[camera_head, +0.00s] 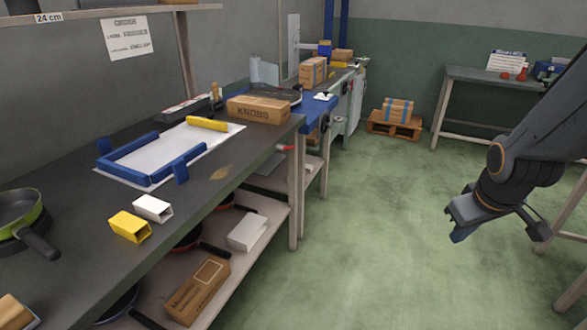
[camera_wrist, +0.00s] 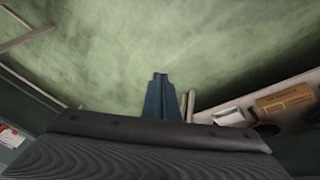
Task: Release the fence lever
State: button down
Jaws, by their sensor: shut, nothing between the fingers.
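My gripper (camera_head: 458,234) hangs over open green floor at the right, well apart from the benches. In the wrist view its blue-grey fingers (camera_wrist: 160,98) are together with nothing between them. I cannot say for sure which part is the fence lever. A small red-tipped handle (camera_head: 285,148) sticks out at the far end of the near bench. A dark round knob (camera_head: 323,122) is on the front of the blue-topped machine (camera_head: 318,108) beyond it. Both are small, and no lever shows in the wrist view.
The dark workbench (camera_head: 75,240) at left holds a blue frame (camera_head: 130,171), a yellow block (camera_head: 129,226), a white block (camera_head: 152,208), a pan (camera_head: 18,212) and a KNOBS box (camera_head: 258,109). A pallet (camera_head: 394,126) stands far back. The floor between is clear.

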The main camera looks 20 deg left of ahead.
jog(key=w+a+f+n+t+y+b, duration=0.4)
jog(key=w+a+n+b, duration=0.2)
jog(key=w+a+n, duration=0.6)
jog(key=w+a+f+n+t+y+b, duration=0.4)
jog(key=w+a+b, duration=0.35)
jog(key=w, duration=0.95)
jog(key=w+a+f+n+y+b, duration=0.1)
jog(key=a+f+n+y+b, duration=0.15)
jog(key=a+n, duration=0.3)
jog(key=w+a+f+n+y+b, duration=0.1)
jog(key=a+f+n+y+b, duration=0.15)
jog(key=a+n, duration=0.35)
jog(key=s+a+f+n+g+y+b, duration=0.3)
jog(key=s+a+n+g+y+b, duration=0.3)
jog(key=a+n+y, duration=0.4)
jog(key=w+a+r+n+t+b, duration=0.1)
jog(key=w+a+r+b, duration=0.3)
jog(key=a+r, duration=0.3)
jog(key=shift+w+r+b, duration=0.2)
jog(key=shift+r+b, duration=0.1)
jog(key=shift+r, duration=0.45)
